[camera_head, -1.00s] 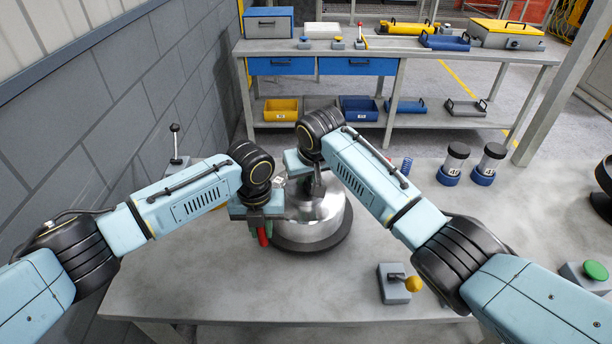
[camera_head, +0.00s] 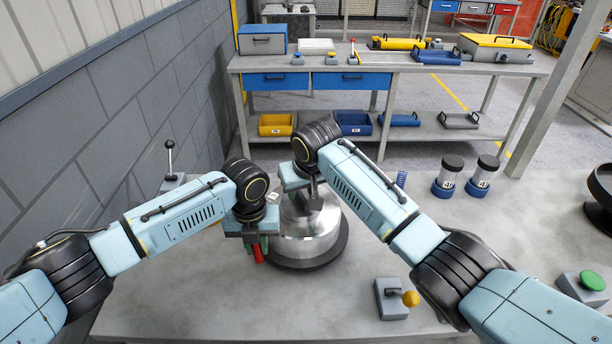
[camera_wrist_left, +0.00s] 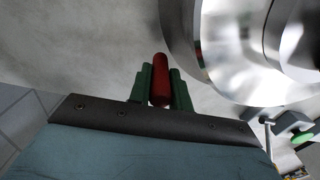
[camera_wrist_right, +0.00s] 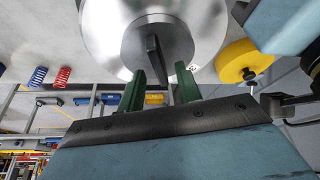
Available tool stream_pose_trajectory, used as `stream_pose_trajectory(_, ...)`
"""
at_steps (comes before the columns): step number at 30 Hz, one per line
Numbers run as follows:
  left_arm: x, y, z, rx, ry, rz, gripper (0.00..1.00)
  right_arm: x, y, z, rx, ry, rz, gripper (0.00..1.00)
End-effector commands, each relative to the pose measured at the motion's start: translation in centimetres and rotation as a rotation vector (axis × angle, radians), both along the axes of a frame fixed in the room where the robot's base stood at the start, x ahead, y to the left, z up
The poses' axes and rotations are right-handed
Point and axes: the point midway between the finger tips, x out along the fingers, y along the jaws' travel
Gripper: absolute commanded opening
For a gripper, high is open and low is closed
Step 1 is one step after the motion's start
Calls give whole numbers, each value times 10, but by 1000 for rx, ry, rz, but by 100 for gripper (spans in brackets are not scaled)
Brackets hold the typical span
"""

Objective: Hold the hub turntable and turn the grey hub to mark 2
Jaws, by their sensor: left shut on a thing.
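The hub turntable is a shiny metal drum (camera_head: 306,246) on a dark round base, on the grey table. My left gripper (camera_head: 259,250) is at its left side, shut on a red handle (camera_wrist_left: 161,80). The grey hub (camera_wrist_right: 157,42) is a disc on top of the drum, with a dark upright fin (camera_wrist_right: 154,62). My right gripper (camera_wrist_right: 161,88) is above the hub, with its green fingers apart on either side of the fin and gaps visible. In the head view, my right gripper hides much of the hub. A small white tag (camera_wrist_right: 194,68) is on the drum top; its number is unreadable.
A grey box with a yellow-knobbed lever (camera_head: 392,299) stands front right of the turntable. A green button box (camera_head: 588,291) is at the far right. Two dark-capped canisters (camera_head: 449,178) stand at the back right. A lever box (camera_head: 171,180) is at the back left.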

Motion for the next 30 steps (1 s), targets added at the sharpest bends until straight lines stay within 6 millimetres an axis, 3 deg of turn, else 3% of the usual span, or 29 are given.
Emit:
stream_pose_trajectory(15,1,0,1,-1,-3,0,0,-33,-13,88,1,-3,1,35)
stream_pose_trajectory(28,1,0,1,-1,-3,0,0,-39,-15,99,0,1,0,35)
stream_pose_trajectory(29,1,0,1,-1,-3,0,22,-39,-15,99,0,0,0,35)
stream_pose_trajectory(30,1,0,1,-1,-2,0,28,-38,-15,99,-1,0,0,35)
